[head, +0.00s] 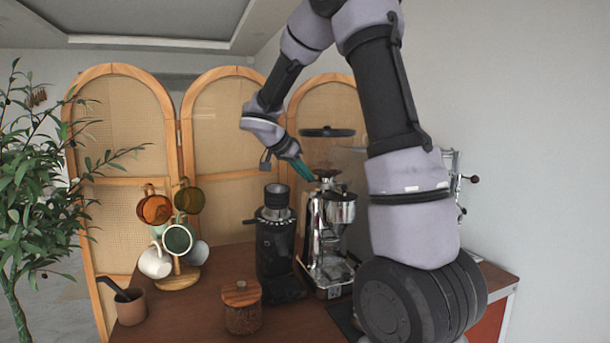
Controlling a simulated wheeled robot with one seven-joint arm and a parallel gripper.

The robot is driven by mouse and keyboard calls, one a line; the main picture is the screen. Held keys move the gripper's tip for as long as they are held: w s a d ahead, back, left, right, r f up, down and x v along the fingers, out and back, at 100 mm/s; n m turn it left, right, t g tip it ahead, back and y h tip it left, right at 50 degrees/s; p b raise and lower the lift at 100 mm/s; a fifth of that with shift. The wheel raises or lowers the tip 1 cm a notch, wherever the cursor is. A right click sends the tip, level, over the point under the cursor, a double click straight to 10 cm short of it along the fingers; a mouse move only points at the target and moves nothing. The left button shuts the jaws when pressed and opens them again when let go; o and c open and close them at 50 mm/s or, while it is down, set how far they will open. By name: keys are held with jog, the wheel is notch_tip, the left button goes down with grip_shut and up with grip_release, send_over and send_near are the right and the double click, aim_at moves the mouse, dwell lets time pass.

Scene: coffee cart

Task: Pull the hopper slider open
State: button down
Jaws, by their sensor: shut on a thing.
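A chrome grinder (330,222) stands on the cart, right of a black grinder (274,252). A black round lid (327,132) sits above the chrome grinder, with a clear hopper that hardly shows between them. My gripper (308,175), with teal fingers, reaches in from the upper left to the hopper's base at the dark collar (328,175). It is shut on the hopper slider there. The slider is too small and too covered by the fingers to see how far it is pulled.
A folding screen (225,125) is behind. My arm covers much of the right side.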

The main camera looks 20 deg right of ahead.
jog(key=a, duration=0.2)
jog(key=shift+a, duration=0.3)
jog(key=c, duration=0.9)
grip_release()
jog(key=shift+a, duration=0.1)
jog(key=v, duration=1)
jog(key=shift+s+a+r, duration=0.1)
jog(key=shift+a+r, duration=0.1)
jog(key=shift+r, duration=0.15)
